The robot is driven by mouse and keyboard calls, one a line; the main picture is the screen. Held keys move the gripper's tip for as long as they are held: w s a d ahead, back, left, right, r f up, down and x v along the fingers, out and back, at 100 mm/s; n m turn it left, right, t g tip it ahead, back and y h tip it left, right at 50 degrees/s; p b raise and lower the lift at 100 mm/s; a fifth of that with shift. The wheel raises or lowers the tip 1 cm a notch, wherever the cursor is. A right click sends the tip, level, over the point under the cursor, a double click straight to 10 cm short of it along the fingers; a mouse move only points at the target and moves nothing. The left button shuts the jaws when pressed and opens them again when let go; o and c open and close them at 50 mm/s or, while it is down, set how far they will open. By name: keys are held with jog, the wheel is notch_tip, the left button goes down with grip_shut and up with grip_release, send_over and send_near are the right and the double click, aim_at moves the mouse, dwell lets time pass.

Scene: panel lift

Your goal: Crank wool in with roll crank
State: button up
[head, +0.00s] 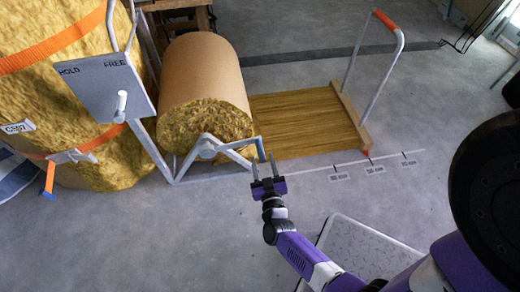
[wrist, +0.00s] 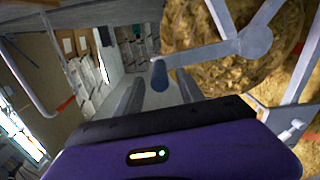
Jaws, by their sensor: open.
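The wool roll (head: 205,80) lies in its frame, wrapped in brown paper, with its yellow wool end facing me. The roll crank (head: 238,158) sits at that end, its arm reaching right to a dark blue handle (head: 261,149). My gripper (head: 268,172) is open just in front of the handle. In the wrist view the handle (wrist: 159,75) shows between and just beyond my two spread fingertips; I cannot tell whether they touch it. The hub (wrist: 254,42) is to its right. A flat wool sheet (head: 300,118) runs right from the roll to a wooden end bar (head: 350,118).
A HOLD/FREE plate (head: 90,90) with a white lever (head: 121,100) stands left of the roll. A large strapped wool bale (head: 75,150) is beyond it. An orange-gripped handle frame (head: 388,20) rises from the end bar. Floor marks (head: 375,168) lie at right.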

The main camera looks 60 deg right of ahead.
aim_at(260, 150)
jog(key=shift+b+x, duration=0.65)
jog(key=shift+x, duration=2.05)
grip_shut()
